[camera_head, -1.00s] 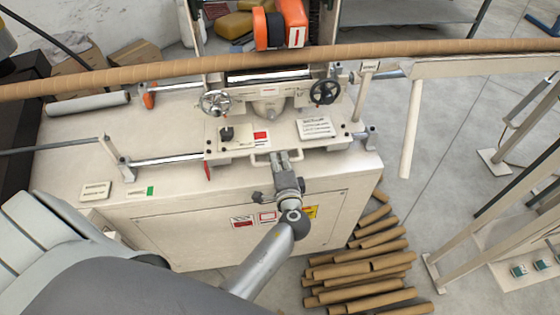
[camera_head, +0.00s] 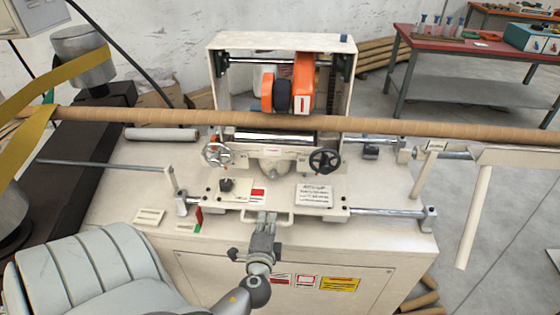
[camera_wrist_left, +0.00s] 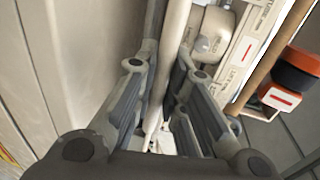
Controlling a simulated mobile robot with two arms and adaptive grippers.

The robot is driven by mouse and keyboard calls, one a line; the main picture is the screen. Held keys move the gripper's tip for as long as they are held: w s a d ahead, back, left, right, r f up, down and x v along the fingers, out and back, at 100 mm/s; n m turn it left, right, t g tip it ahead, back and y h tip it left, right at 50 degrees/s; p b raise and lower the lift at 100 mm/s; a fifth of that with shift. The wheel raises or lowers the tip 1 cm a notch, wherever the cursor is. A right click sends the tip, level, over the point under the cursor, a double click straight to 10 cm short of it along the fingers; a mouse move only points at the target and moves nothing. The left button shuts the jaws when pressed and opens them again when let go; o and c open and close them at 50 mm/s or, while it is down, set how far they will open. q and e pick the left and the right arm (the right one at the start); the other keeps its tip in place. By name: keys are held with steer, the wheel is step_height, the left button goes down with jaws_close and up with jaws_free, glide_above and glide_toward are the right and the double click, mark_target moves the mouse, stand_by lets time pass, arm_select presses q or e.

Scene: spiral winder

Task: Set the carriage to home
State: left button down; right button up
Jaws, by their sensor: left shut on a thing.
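The carriage (camera_head: 231,197) is the cream slide with two handwheels and a label plate, on the rail of the winder. It stands at the left end of its travel, close beside the left rail post (camera_head: 182,204). My left gripper (camera_head: 265,220) is shut on the carriage's front handle (camera_head: 285,218). In the left wrist view the pale handle bar (camera_wrist_left: 174,50) runs between the fingers (camera_wrist_left: 163,85). My right gripper is out of view.
A long brown paper tube (camera_head: 400,126) crosses the machine behind the carriage. The orange-and-black belt unit (camera_head: 302,80) stands in the frame above. The rail (camera_head: 385,211) is bare to the right. A red-topped bench (camera_head: 440,43) is at the back right.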

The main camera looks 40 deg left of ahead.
arm_select(q)
steer(key=shift+s+a, duration=0.15)
steer(key=shift+a, duration=0.05)
stand_by(0.3)
steer(key=c, duration=1.5)
jaws_free()
steer(key=v, duration=1.2)
steer(key=shift+s, duration=0.1)
steer(key=shift+f, duration=0.1)
